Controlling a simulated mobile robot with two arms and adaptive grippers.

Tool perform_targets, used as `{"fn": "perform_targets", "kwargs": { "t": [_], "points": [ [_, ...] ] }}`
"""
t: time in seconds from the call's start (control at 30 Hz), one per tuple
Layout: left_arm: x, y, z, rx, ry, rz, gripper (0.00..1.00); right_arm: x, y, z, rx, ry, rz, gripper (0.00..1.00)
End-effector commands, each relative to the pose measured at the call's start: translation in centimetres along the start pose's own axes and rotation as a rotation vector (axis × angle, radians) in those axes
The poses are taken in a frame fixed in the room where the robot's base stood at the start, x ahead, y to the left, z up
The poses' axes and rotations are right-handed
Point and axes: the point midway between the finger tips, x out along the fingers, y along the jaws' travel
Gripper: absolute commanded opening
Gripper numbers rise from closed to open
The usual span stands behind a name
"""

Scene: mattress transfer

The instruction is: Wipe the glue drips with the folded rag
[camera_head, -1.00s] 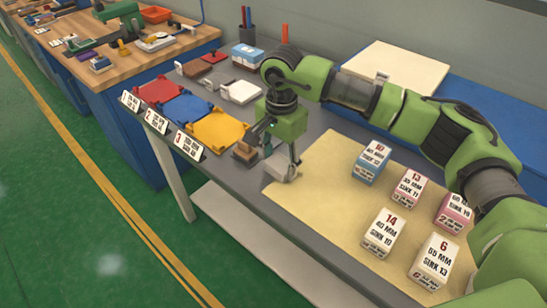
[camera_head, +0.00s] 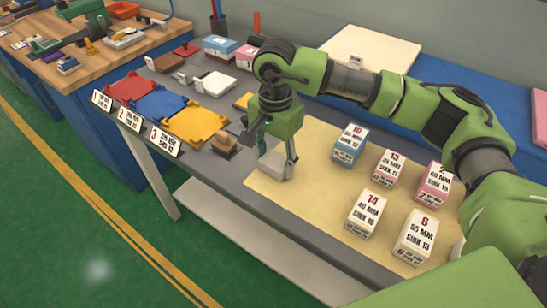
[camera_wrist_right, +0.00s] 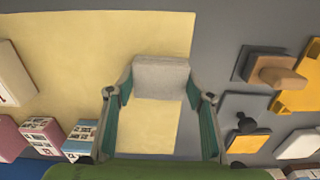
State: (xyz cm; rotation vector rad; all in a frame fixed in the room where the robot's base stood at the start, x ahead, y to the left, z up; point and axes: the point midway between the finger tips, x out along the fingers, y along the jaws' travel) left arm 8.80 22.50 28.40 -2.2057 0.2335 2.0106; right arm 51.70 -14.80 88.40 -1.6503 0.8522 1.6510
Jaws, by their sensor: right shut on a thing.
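The folded rag is a pale grey block-like pad (camera_head: 275,166), held low at the left end of the yellow mat (camera_head: 310,205). My right gripper (camera_head: 275,157) is shut on it, one finger on each side. In the right wrist view the rag (camera_wrist_right: 161,77) sits between the two fingertips, over the mat (camera_wrist_right: 60,70) near its edge. I cannot tell whether the rag touches the mat. No glue drips can be made out; the rag and gripper hide part of the mat. My left gripper is not in view.
Several labelled boxes, such as a blue one (camera_head: 350,146) and a white one (camera_head: 415,240), stand on the mat to the right. A wooden-handled block (camera_head: 224,143) and the yellow tray (camera_head: 198,124) lie to the left. The mat's front left is clear.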

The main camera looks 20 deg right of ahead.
Motion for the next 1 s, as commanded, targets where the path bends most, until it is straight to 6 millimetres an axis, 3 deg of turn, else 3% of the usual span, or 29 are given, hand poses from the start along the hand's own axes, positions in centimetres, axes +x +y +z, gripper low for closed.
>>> {"fn": "perform_targets", "kwargs": {
  "t": [0.17, 0.43, 0.7, 1.0],
  "points": [
    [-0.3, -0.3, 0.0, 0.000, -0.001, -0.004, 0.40, -0.5, 0.0, 0.0, 0.000, 0.000, 0.001, 0.31],
    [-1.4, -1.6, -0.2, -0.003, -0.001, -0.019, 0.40, -3.2, -0.1, 0.0, 0.000, 0.000, -0.002, 0.31],
    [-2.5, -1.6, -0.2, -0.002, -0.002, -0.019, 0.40, -5.8, -0.1, 0.0, -0.001, -0.001, -0.002, 0.31],
    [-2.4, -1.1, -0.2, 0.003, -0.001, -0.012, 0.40, -6.0, 0.0, 0.0, -0.001, -0.001, -0.001, 0.31]
  ]
}}
